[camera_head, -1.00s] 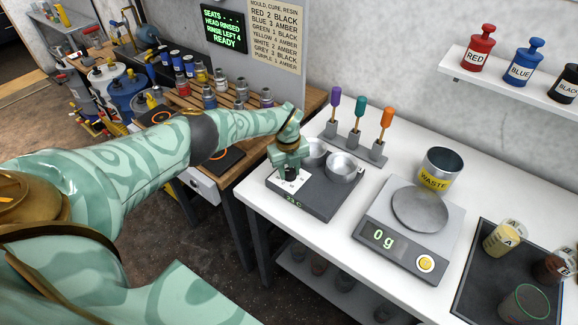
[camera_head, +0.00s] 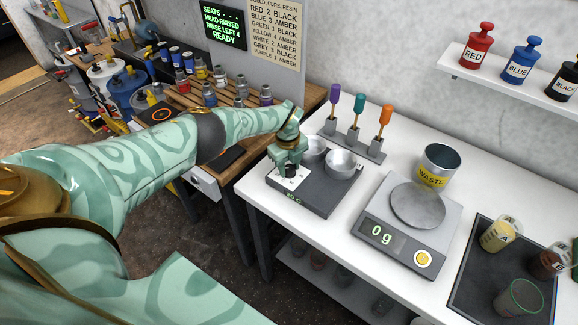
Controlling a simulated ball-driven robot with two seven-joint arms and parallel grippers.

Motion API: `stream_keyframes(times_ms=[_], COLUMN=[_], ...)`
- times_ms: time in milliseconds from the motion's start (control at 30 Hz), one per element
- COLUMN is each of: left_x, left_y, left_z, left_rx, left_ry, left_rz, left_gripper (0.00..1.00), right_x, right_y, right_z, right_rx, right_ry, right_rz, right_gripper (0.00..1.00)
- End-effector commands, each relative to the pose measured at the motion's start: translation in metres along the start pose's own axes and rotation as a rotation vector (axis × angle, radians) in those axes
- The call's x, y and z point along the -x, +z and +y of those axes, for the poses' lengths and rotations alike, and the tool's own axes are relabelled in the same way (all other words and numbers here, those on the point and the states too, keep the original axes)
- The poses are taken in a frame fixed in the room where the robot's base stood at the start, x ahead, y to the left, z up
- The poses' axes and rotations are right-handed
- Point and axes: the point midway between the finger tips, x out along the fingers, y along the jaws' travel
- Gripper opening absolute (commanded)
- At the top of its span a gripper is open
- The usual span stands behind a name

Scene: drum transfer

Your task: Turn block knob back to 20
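The dark grey heating block (camera_head: 325,196) stands on the white table, with two round metal wells (camera_head: 341,162) in its top. A white dial plate (camera_head: 290,181) shows at its left side. A small green display on its front edge reads about 20 C, too small to be sure. My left gripper (camera_head: 290,168) points down over the dial plate, at the knob's place. The knob and the fingertips are mostly hidden under the gripper, so I cannot tell whether it grips. My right gripper is out of view.
A scale (camera_head: 410,228) reading 0 g stands right of the block, with a WASTE cup (camera_head: 440,166) behind it. Three coloured tools stand in a rack (camera_head: 352,144) behind the block. A dark tray (camera_head: 500,275) with cups lies at right.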

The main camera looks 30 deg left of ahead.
Motion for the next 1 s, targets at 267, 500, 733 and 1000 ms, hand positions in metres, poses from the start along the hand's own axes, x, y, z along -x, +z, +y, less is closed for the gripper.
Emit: stream_keyframes(times_ms=[267,500,733,1000], left_x=[0.000,0.022,0.084,0.142], left_y=[0.000,0.001,0.001,0.001], left_z=[0.000,0.000,-0.001,0.000], left_rx=[-0.001,-0.002,-0.002,-0.001], left_ry=[0.001,0.000,-0.002,-0.001], left_rz=[0.001,0.000,-0.001,-0.001], left_gripper=[0.53,0.53,0.53,0.53], right_x=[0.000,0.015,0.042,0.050], right_y=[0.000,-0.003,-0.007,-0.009], right_z=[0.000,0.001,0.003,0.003], right_rx=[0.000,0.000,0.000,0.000], right_ry=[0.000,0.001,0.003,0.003], right_rz=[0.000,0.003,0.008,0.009], right_gripper=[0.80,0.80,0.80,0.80])
